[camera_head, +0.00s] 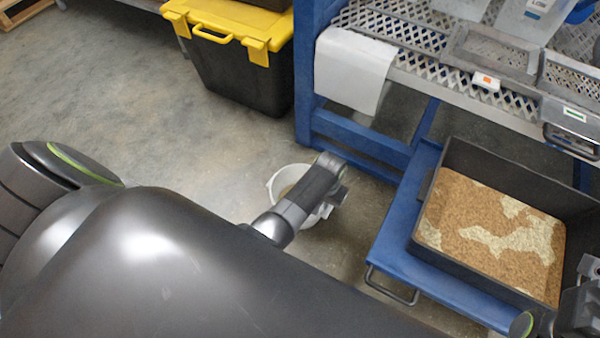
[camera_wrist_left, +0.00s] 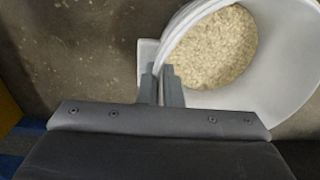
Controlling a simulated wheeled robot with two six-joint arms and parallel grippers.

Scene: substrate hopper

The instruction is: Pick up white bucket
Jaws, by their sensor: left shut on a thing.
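The white bucket (camera_head: 279,183) stands on the concrete floor left of the blue frame, partly hidden behind my left arm. In the left wrist view the bucket (camera_wrist_left: 288,40) is at the upper right, with pale, grainy material inside. My left gripper (camera_head: 332,192) is over the bucket's near right side in the head view. In the left wrist view, its two fingers (camera_wrist_left: 162,82) are shut on the bucket at its rim, at a small white tab. Part of my right gripper (camera_head: 580,295) shows at the lower right edge of the head view; its jaws are unclear.
A dark tray (camera_head: 490,160) of brown and pale substrate sits on a blue platform (camera_head: 397,245) to the right. A blue-framed metal grate (camera_head: 405,77) stands behind it. A black bin with a yellow lid (camera_head: 232,22) is at the back. Floor at left is clear.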

